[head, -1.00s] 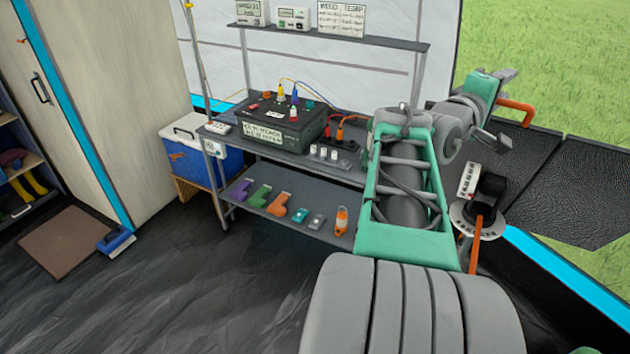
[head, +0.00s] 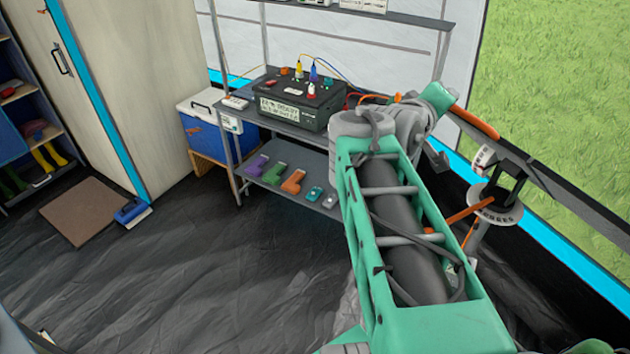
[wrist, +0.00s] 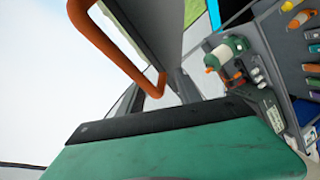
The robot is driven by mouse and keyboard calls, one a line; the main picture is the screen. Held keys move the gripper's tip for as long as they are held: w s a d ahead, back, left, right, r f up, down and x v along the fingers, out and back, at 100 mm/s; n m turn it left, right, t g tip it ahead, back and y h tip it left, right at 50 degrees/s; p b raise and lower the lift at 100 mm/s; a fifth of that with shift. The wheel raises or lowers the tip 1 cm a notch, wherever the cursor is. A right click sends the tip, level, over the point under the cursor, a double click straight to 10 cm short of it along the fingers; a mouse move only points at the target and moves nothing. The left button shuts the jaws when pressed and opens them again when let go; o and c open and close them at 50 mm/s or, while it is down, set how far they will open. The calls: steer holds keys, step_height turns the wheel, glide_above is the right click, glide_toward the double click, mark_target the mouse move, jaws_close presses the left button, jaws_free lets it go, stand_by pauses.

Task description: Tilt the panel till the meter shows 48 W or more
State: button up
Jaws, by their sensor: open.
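The panel (head: 560,185) shows in the head view as a thin dark-grey strip, nearly edge-on, outside the opening at right. Its orange handle (head: 476,122) is at the near left end, and the handle shows as a bent bar in the wrist view (wrist: 103,45). My gripper (head: 438,97) is open beside the handle, partly hidden by my arm. Its green body with a dark strip fills the bottom of the wrist view (wrist: 180,150). Fingertip contact with the handle cannot be made out. I cannot tell which display is the meter, and no watt figure is readable.
A dark power box (head: 300,102) with cables and a white label stands on the rack (head: 275,125). A round white scale plate (head: 495,208) with an orange bar is below the panel. A blue-and-white cooler (head: 212,125) stands left.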

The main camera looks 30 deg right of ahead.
steer(key=w+a+f+y, duration=0.4)
steer(key=a+f, duration=0.3)
steer(key=a, duration=0.4)
steer(key=w+a+f+t+y+p, duration=0.1)
steer(key=w+a+f+y, duration=0.3)
steer(key=a, duration=0.8)
step_height(320, 180, down, 5)
steer(key=shift+w+a+r+t+y, duration=0.2)
steer(key=shift+w+t+y, duration=0.1)
steer(key=shift+y, duration=0.8)
